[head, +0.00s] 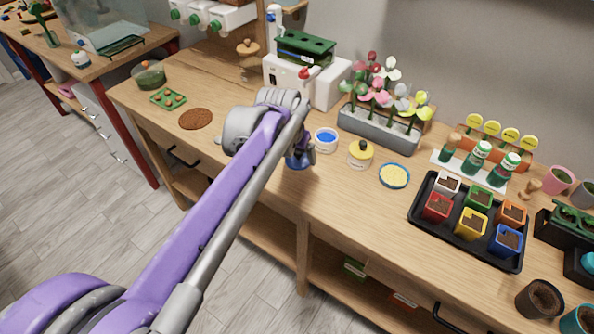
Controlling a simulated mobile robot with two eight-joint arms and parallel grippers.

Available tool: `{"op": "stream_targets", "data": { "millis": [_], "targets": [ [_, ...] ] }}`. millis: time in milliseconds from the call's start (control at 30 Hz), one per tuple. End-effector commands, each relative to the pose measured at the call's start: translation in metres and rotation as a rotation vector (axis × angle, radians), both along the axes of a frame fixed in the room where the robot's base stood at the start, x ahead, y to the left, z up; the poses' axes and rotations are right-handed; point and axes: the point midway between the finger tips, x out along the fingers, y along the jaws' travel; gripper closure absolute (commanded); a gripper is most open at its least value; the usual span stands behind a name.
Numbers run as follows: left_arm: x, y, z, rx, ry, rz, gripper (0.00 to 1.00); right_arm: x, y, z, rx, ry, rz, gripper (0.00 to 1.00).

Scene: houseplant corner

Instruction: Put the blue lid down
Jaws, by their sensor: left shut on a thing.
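My left gripper (301,151) points down over the near part of the wooden table, with my left arm reaching in from the lower left. It is shut on the blue lid (295,164), which shows just below the fingers and is partly hidden by them. I cannot tell whether the lid touches the tabletop. A small open white jar with blue contents (326,139) stands just right of the gripper, without a lid on it. My right gripper is not in view.
Behind are a grey planter of flowers (380,130) and a white machine (290,75). A black tray (420,219) holds several coloured pots. A brown round mat (196,119) lies left.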

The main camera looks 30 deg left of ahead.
Motion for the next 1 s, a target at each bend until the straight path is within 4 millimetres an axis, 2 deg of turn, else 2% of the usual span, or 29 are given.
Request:
{"op": "stream_targets", "data": {
  "millis": [233,433,800,833,900,1000],
  "targets": [
    [0.0,0.0,-0.022,0.0,0.0,0.0,0.68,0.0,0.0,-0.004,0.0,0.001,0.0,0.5],
    [0.0,0.0,-0.049,0.0,0.0,0.0,0.68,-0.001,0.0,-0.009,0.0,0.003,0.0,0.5],
    [0.0,0.0,-0.053,0.0,0.0,0.0,0.68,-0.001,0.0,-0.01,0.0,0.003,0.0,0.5],
    [0.0,0.0,-0.053,0.0,0.0,0.0,0.12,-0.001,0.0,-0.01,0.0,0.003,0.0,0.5],
    [0.0,0.0,-0.053,0.0,0.0,0.0,0.0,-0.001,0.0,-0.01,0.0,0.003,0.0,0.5],
    [0.0,0.0,-0.053,0.0,0.0,0.0,0.0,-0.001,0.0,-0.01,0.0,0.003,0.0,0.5]
  ]
}}
